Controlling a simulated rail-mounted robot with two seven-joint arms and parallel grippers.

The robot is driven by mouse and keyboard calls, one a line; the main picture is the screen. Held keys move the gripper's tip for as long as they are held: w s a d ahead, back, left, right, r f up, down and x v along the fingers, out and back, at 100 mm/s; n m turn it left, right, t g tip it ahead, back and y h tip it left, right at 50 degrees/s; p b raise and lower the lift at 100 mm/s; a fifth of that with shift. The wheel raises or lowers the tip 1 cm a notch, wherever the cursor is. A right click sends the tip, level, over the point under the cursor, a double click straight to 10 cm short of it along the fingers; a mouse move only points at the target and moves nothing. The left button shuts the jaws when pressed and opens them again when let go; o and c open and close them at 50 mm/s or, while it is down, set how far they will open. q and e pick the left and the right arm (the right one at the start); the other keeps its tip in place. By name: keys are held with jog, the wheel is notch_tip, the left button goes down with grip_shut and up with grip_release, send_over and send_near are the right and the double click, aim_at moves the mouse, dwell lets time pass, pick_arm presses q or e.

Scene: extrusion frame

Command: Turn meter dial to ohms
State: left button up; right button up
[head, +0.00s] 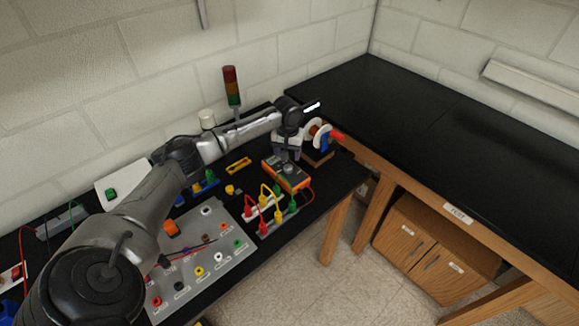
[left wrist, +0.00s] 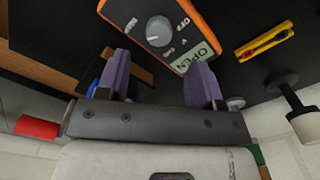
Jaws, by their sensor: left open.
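The orange and grey meter (head: 287,174) lies on the black bench below my left gripper (head: 288,152). In the left wrist view the meter (left wrist: 184,18) shows a round grey dial (left wrist: 159,31), with OFF and other markings around it and a display reading OPEN. My left gripper (left wrist: 163,82) is open, its two purple fingers apart and pointing at the meter. The dial lies beyond the fingertips, between their lines, and nothing is between the fingers. My right gripper is in neither view.
Red, yellow and green plugs (head: 265,204) stand in front of the meter, with a red lead beside it. A yellow tool (head: 238,166) lies to its left. Spools (head: 318,132) stand behind it, near a stack light (head: 232,88). The bench (head: 430,120) at right is bare.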

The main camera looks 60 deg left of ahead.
aim_at(288, 167)
pick_arm(q)
notch_tip(288, 167, down, 7)
jog(key=shift+r, duration=0.2)
dwell(0.4)
